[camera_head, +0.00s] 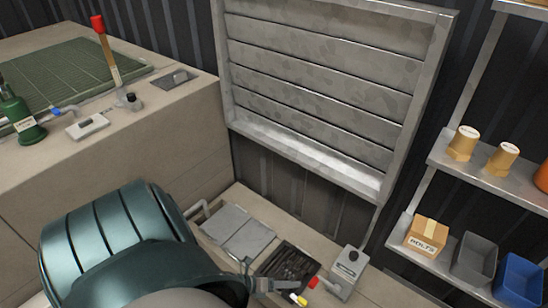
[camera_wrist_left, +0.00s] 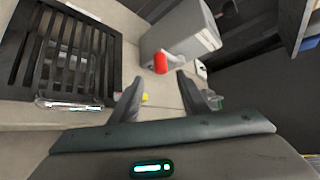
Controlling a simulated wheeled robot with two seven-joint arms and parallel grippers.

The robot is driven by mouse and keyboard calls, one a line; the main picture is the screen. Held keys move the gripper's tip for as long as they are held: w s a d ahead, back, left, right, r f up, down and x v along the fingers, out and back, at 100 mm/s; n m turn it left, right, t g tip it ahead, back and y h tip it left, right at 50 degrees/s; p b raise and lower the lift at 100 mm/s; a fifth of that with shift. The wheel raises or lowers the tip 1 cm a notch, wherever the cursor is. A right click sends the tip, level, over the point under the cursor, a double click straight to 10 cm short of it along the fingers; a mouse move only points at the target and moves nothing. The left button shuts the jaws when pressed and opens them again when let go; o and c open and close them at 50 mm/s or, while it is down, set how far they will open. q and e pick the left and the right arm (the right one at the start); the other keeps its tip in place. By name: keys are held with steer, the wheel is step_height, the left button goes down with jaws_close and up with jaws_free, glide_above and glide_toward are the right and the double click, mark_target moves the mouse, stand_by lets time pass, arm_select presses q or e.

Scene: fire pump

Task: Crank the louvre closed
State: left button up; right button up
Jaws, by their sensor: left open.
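The louvre (camera_head: 318,78) is a grey metal frame with several wide slats on the back wall. The slats lie nearly flat and overlapping, but I cannot tell how far they are turned. A grey crank box (camera_head: 347,272) with a red crank handle (camera_head: 313,282) stands on the low bench below it. In the left wrist view the red handle (camera_wrist_left: 160,63) sticks out from the box (camera_wrist_left: 180,35), just ahead of the fingertips and apart from them. My left gripper (camera_head: 284,287) is open and empty; its fingers also show in the left wrist view (camera_wrist_left: 156,84). My right gripper is out of view.
A black grate (camera_head: 288,268) and a grey panel (camera_head: 240,231) lie on the bench left of the crank box. A small yellow-tipped item (camera_head: 298,299) is near my fingers. Shelves with a bolts box (camera_head: 426,236) and bins stand right. A higher counter (camera_head: 170,122) is left.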

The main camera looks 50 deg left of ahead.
arm_select(q)
steer(key=p+v, duration=0.1)
steer(key=v, duration=0.5)
steer(key=shift+p, duration=0.35)
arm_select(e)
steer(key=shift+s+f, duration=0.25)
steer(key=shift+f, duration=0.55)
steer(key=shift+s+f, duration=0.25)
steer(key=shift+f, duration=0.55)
arm_select(q)
steer(key=s+d+f+m+g+y+p, duration=0.1)
steer(key=s+d+f+m+g, duration=0.4)
steer(key=m, duration=0.7)
steer(key=s+d+f+m+g+y+p, duration=0.1)
steer(key=s+d+f+m+g, duration=0.5)
steer(key=m, duration=0.7)
steer(key=w+d+r+m+t+y+p, duration=0.1)
steer(key=d+r+m+t, duration=0.3)
steer(key=m, duration=1.6)
steer(key=w+d+r+y, duration=0.1)
steer(key=d+r, duration=0.3)
steer(key=d, duration=0.3)
steer(key=shift+w+m+t, duration=0.2)
steer(key=shift+m+t, duration=0.2)
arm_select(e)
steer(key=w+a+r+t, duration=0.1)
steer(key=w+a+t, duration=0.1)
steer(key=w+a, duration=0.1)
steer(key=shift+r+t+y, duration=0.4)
